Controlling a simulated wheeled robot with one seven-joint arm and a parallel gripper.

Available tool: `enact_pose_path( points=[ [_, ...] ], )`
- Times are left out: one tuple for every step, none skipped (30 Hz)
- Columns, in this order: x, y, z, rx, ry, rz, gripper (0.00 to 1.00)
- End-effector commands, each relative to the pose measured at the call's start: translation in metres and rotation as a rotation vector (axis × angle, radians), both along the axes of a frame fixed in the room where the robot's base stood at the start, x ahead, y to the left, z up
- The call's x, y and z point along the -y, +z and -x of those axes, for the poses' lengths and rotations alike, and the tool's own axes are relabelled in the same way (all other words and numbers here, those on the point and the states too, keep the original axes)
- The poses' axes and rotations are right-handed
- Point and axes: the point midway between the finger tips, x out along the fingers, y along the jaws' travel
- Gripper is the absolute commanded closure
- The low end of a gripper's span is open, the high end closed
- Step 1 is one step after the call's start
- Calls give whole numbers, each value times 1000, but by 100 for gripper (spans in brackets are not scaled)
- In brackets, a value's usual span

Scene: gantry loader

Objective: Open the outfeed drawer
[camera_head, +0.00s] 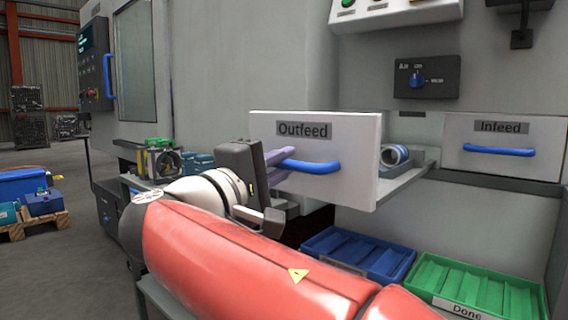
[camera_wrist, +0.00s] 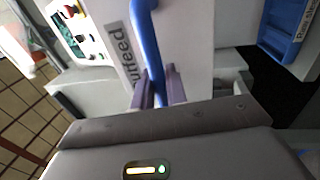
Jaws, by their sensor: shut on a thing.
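The outfeed drawer (camera_head: 350,185) stands pulled out from the machine in the head view, its white front labelled "Outfeed". Its blue handle (camera_head: 322,167) crosses the front and also shows in the wrist view (camera_wrist: 147,40). My gripper (camera_head: 283,160) is at the left end of the handle, with its purple fingers shut on it. In the wrist view the fingers (camera_wrist: 156,88) stand on either side of the blue bar. A metal part with a round ring (camera_head: 396,156) sits behind the drawer front. The rest of the drawer's inside is hidden by the front.
The shut infeed drawer (camera_head: 503,135) is to the right. A blue tray (camera_head: 360,254) and a green tray (camera_head: 475,290) marked "Done" stand below the drawer. A dark switch box (camera_head: 427,77) is on the wall above. My red arm fills the lower foreground.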

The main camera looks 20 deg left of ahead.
Motion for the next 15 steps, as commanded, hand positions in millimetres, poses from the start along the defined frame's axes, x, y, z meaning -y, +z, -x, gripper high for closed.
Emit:
enact_pose_path(
  points=[
    [0,-2,-1,-4,-3,1,100],
    [0,-2,-1,-4,-2,2,100],
    [0,-2,-1,-4,-2,2,100],
    [0,-2,-1,-4,-2,2,100],
    [0,-2,-1,-4,-2,2,100],
    [0,-2,-1,-4,-2,2,81],
    [0,-2,-1,-3,-1,1,77],
    [0,-2,-1,-2,-1,1,73],
    [0,-2,-1,-2,-1,1,67],
    [0,-1,-1,-2,-1,1,67],
    [0,-1,-1,-2,-1,0,67],
    [0,-1,-1,-1,-1,0,67],
    [0,-1,-1,-1,0,1,67],
    [0,-1,-1,-1,0,1,67],
    [0,-1,0,-1,0,1,67]
  ],
)
